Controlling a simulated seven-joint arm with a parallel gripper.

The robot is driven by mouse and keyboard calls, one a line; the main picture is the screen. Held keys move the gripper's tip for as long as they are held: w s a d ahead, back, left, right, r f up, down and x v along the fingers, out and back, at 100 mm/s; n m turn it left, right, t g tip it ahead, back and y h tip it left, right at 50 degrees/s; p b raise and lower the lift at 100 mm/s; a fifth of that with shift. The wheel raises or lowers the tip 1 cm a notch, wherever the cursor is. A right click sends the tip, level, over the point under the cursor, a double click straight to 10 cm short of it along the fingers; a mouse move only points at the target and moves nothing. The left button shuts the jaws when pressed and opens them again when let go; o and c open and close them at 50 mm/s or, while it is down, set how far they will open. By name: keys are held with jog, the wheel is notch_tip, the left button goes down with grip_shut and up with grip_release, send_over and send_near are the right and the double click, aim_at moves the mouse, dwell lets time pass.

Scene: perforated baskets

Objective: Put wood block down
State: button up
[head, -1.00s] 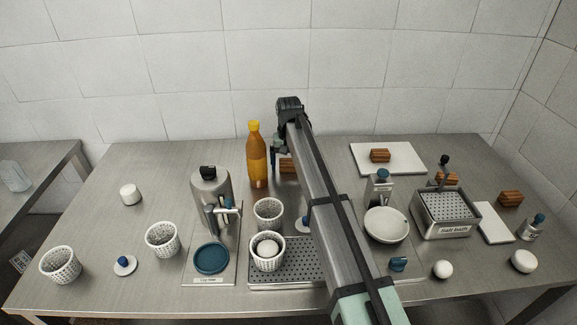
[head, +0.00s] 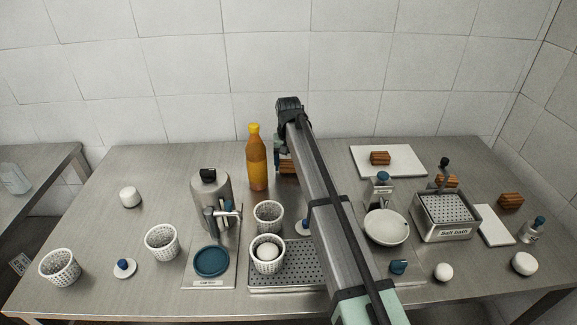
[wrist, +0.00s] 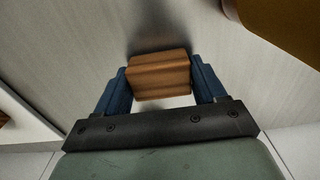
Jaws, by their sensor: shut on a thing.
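My gripper (wrist: 160,80) is shut on a wood block (wrist: 158,74), with a blue finger on each side of it in the wrist view. The block is brown with grooved faces. In the head view the held wood block (head: 287,166) shows only in part, to the left of my arm and just right of the orange bottle (head: 257,160). My arm hides the rest of it. A dark shadow lies on the metal table beside the block in the wrist view. I cannot tell whether the block touches the table.
A white board (head: 410,163) with another wood block (head: 380,158) lies to the right. The orange bottle also shows close by in the wrist view (wrist: 285,25). White perforated baskets (head: 268,216), a metal dispenser (head: 210,190) and a salt bath (head: 446,216) stand nearer the front.

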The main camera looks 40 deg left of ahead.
aim_at(395, 155)
notch_tip(395, 155, up, 9)
jog(key=shift+f, duration=0.15)
jog(key=shift+r, duration=0.25)
jog(key=shift+w+d, duration=0.15)
jog(key=shift+w, duration=0.1)
jog(key=w+d+r+m, duration=0.1)
jog(key=w+d+m, duration=0.1)
jog(key=w+d, duration=1.1)
jog(key=w+d+m, duration=0.3)
jog(key=w+d, duration=0.8)
jog(key=w, duration=0.5)
jog(key=shift+n, duration=0.4)
jog(key=w+f, duration=0.1)
jog(key=f, duration=0.5)
jog(key=w+f, duration=0.1)
jog(key=f, duration=0.2)
jog(key=shift+w+a+f, duration=0.15)
jog(key=shift+w+f, duration=0.1)
jog(key=shift+w, duration=0.05)
jog(key=shift+f, duration=0.15)
jog(key=o, duration=1)
